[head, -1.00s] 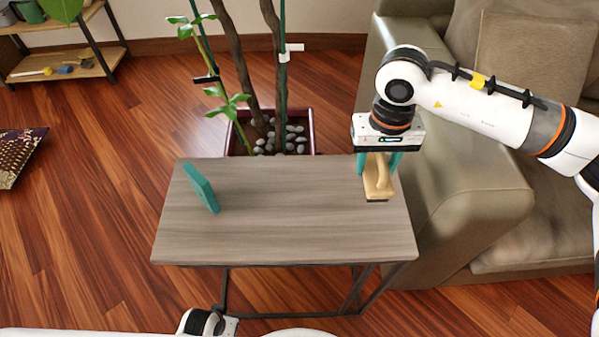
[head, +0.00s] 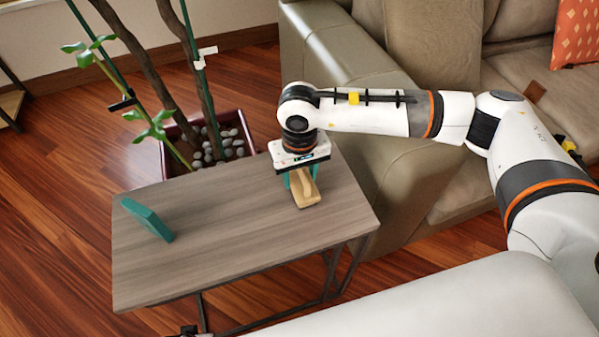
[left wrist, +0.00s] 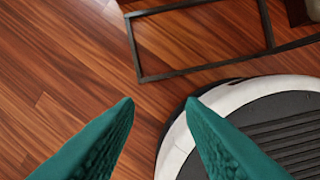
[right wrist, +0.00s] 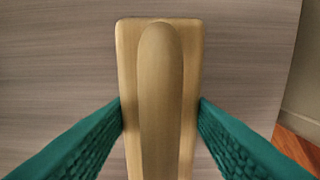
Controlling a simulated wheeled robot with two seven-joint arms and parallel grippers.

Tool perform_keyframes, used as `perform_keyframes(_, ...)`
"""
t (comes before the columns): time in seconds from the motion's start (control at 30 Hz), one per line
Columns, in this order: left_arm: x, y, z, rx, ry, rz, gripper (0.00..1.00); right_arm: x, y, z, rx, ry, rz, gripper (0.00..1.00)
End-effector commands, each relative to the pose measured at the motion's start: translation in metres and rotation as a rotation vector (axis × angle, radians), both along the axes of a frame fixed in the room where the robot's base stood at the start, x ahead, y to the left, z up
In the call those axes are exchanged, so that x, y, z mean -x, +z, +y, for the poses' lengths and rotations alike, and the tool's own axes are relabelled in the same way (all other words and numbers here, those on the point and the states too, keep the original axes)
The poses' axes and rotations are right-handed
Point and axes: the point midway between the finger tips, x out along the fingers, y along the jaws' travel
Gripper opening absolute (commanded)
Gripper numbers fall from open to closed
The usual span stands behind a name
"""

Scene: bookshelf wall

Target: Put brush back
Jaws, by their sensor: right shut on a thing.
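The brush (head: 307,195), with a pale wooden back and raised handle, is at the right end of the grey wooden side table (head: 230,235). My right gripper (head: 300,182) points down over it and is shut on it, its teal fingers against both sides. In the right wrist view the brush (right wrist: 160,55) lies lengthwise between the fingers, above the grey tabletop. I cannot tell whether it touches the table; its bristles are hidden. My left gripper (left wrist: 160,103) is open and empty in the left wrist view, above the floor.
A potted plant (head: 212,140) with grey stones stands behind the table. A beige sofa (head: 375,150) is close on the right. A shelf (head: 10,105) shows at the left edge. The table's middle is clear.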

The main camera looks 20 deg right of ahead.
Motion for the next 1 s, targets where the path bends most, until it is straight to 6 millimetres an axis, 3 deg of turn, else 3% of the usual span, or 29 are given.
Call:
perform_keyframes(0.33, 0.001, 0.0, 0.003, -0.006, 0.0, 0.01, 0.36, 0.0, 0.0, 0.0, -0.001, 0.0, -0.002, 0.1)
perform_keyframes(0.53, -0.007, 0.009, 0.001, -0.002, 0.0, -0.01, 0.36, 0.0, -0.001, 0.0, -0.001, 0.0, -0.002, 0.1)
perform_keyframes(0.57, -0.008, 0.011, 0.001, -0.002, 0.0, -0.012, 0.36, 0.0, -0.001, 0.0, -0.001, 0.0, -0.002, 0.52)
perform_keyframes(0.67, -0.009, 0.013, 0.001, -0.002, 0.0, -0.014, 0.36, 0.0, -0.001, 0.0, -0.001, 0.0, -0.001, 0.68)
perform_keyframes(1.0, -0.005, 0.01, 0.002, -0.003, 0.001, -0.007, 0.36, 0.0, 0.0, 0.0, -0.001, 0.0, -0.001, 0.68)
